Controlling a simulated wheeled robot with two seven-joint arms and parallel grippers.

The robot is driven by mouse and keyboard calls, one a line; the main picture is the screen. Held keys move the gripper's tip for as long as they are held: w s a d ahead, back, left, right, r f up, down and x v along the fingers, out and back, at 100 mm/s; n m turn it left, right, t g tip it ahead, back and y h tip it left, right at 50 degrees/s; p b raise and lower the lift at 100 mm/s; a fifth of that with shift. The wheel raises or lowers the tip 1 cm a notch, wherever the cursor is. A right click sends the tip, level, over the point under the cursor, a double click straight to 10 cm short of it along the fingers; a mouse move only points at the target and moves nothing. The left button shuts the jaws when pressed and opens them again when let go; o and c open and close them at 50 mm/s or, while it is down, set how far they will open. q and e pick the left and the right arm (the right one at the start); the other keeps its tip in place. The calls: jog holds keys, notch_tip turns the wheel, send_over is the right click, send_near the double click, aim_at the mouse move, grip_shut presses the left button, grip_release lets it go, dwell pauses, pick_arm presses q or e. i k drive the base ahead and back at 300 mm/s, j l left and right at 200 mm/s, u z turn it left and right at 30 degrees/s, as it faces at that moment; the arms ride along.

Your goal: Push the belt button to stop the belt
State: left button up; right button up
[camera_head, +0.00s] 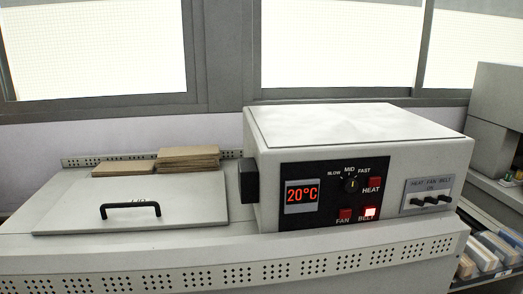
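The belt button (370,212) sits at the lower right of the black control panel (320,208) on the front of a white machine (360,125). It is lit bright whitish-red, and the word BELT is partly visible at it. The fan button (345,214) to its left and the heat button (375,183) above it are darker red. The display (302,194) reads 20°C. A speed knob (351,185) sits under SLOW, MID and FAST. Neither of my grippers is in view.
A flat lid (85,205) with a black handle (130,207) lies left of the machine. Stacked brown boards (188,158) lie behind it. A switch plate (428,196) labelled HEAT FAN BELT is right of the panel. Packs (485,252) fill a shelf at right. The space before the panel is clear.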

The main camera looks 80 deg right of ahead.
aim_at(368, 210)
jog(key=z, duration=3.5)
